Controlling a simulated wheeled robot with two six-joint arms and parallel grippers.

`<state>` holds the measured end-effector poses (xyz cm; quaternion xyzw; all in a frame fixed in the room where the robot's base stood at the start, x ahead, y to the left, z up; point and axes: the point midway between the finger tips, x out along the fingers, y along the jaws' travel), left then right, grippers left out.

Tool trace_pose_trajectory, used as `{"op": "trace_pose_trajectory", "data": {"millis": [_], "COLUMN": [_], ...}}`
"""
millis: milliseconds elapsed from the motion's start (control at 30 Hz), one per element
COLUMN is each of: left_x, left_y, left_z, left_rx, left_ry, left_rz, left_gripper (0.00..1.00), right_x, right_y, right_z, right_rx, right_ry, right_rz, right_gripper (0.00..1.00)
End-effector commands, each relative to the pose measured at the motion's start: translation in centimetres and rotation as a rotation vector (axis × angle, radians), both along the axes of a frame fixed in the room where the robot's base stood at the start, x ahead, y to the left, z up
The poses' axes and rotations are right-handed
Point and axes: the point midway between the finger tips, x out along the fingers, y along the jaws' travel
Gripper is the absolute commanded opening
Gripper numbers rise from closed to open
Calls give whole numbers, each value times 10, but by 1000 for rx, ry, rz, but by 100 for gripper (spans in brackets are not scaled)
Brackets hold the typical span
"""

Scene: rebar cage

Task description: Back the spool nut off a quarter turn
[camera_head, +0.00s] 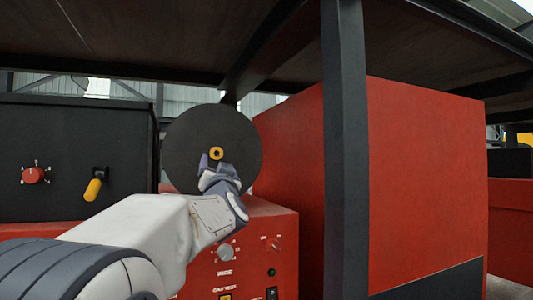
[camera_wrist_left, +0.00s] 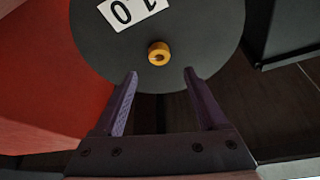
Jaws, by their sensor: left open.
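The spool (camera_head: 185,140) is a large dark disc standing upright above a red machine. A small yellow spool nut (camera_head: 216,153) sits at its centre. In the left wrist view the nut (camera_wrist_left: 158,53) is a yellow ring with a dark opening, on the dark spool face (camera_wrist_left: 205,25). My left gripper (camera_head: 217,168) is just below the nut in the head view. In the left wrist view its two fingers (camera_wrist_left: 160,80) are open and empty, pointing towards the nut, which lies beyond the tips and between their lines. My right gripper is not in view.
A white label (camera_wrist_left: 132,10) is on the spool face. A red control panel (camera_head: 250,255) with knobs is below the spool. A black panel (camera_head: 70,150) with a red knob and yellow handle stands left. A dark post (camera_head: 345,150) and red cabinet (camera_head: 425,180) stand right.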

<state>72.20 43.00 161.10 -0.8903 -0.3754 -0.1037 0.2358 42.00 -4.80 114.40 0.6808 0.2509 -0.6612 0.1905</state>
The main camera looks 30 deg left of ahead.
Motion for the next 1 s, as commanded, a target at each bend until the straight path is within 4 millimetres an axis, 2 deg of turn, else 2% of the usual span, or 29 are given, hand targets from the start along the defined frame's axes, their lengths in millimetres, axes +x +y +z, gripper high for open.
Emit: {"op": "trace_pose_trajectory", "data": {"millis": [100, 400, 833, 967, 1000], "left_x": [18, 50, 58, 58, 58], "left_y": [16, 44, 50, 50, 50], "left_z": [12, 28, 29, 29, 29], "left_rx": [-1, -1, -1, -2, -2], "left_ry": [4, 3, 1, 1, 1], "left_rz": [1, -2, -4, -4, -4], "left_gripper": [75, 75, 75, 25, 10], "right_x": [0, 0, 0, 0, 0], "right_y": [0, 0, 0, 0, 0], "right_z": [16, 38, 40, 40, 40], "right_rx": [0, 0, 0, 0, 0], "right_ry": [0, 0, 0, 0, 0], "right_rz": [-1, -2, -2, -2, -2], "right_gripper": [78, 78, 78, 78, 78]}}
